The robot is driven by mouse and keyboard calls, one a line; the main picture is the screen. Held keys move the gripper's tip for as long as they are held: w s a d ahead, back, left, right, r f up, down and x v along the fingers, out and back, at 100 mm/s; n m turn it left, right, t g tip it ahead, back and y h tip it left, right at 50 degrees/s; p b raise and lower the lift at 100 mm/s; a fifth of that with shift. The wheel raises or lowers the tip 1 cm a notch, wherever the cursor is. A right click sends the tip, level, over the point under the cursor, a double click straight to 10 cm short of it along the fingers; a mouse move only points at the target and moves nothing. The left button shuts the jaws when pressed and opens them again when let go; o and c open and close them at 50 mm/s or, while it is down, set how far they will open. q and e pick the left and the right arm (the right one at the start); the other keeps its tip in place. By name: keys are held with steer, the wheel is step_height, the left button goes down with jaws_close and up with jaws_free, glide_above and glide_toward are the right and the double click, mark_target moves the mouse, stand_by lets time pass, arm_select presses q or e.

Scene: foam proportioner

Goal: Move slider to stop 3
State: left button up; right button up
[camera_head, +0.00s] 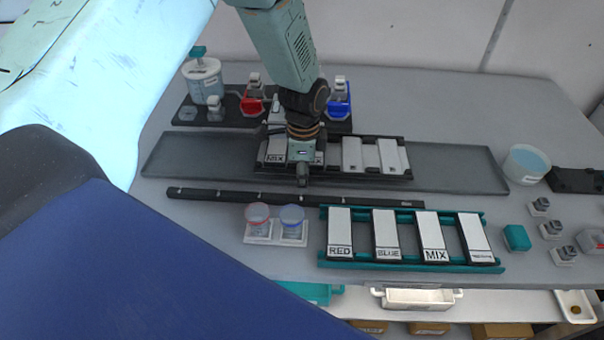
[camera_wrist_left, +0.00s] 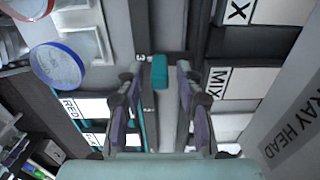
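The slider is a dark carriage with white plates (camera_head: 352,155), one marked MIX, on a long grey track (camera_head: 455,168) across the table. My left gripper (camera_head: 303,180) points down at the carriage's front edge and hides part of it. In the left wrist view the gripper (camera_wrist_left: 157,95) is open, with its fingers apart. A small teal block (camera_wrist_left: 159,72) shows between and beyond the fingertips, with clear gaps on both sides. A small label 3 (camera_wrist_left: 140,57) is beside the block. I cannot tell whether the fingers touch anything. My right gripper is not in view.
A thin black strip (camera_head: 230,195) with small marks lies in front of the track. Nearer stand two lidded cups (camera_head: 258,217) and a teal rack (camera_head: 410,263) with plates marked RED, BLUE and MIX. Bottles and red and blue fittings (camera_head: 252,105) stand behind.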

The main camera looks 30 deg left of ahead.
arm_select(q)
steer(key=shift+s+a, duration=0.1)
steer(key=shift+a, duration=0.1)
steer(key=shift+r, duration=0.5)
step_height(320, 180, up, 11)
stand_by(0.4)
